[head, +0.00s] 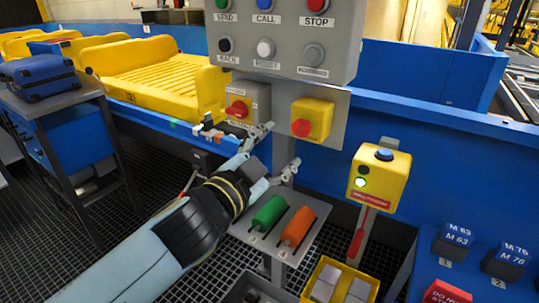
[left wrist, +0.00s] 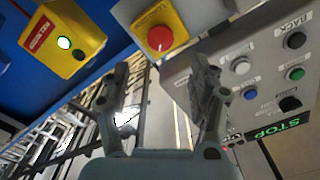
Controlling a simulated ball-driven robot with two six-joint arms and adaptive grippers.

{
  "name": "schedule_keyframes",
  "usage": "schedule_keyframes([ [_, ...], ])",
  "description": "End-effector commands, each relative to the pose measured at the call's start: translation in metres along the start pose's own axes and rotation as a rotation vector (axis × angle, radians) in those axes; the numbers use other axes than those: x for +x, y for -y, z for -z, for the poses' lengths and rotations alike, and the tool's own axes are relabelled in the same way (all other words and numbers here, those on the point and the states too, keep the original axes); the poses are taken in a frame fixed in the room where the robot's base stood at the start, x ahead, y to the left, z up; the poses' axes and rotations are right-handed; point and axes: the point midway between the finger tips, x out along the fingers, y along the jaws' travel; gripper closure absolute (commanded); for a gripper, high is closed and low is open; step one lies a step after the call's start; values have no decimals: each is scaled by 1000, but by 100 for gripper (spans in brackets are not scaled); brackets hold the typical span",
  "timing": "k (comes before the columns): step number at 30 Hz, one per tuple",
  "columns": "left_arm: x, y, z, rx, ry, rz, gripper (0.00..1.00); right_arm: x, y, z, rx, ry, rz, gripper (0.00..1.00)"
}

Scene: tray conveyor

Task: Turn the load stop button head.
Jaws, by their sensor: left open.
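My left gripper (head: 281,146) is open and empty, just below and left of the yellow box, fingers spread. In the left wrist view the gripper (left wrist: 160,68) points at the red button, apart from it. My right gripper is not in view.
A grey panel (head: 285,35) with CALL and STOP buttons hangs above. A yellow box (head: 380,180) with a lit green lamp stands right. A grey shelf (head: 255,238) below holds green and orange cylinders. Yellow trays (head: 150,75) lie on the conveyor at left.

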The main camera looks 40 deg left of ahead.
Motion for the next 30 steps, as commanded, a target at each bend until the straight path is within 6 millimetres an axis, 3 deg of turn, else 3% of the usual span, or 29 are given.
schedule_keyframes([
  [9,-25,0,0,0,-1,0,39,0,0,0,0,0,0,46],
  [26,-26,0,0,-1,-1,0,39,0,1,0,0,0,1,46],
  [30,-26,-13,-20,-13,35,-23,39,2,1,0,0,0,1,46],
])
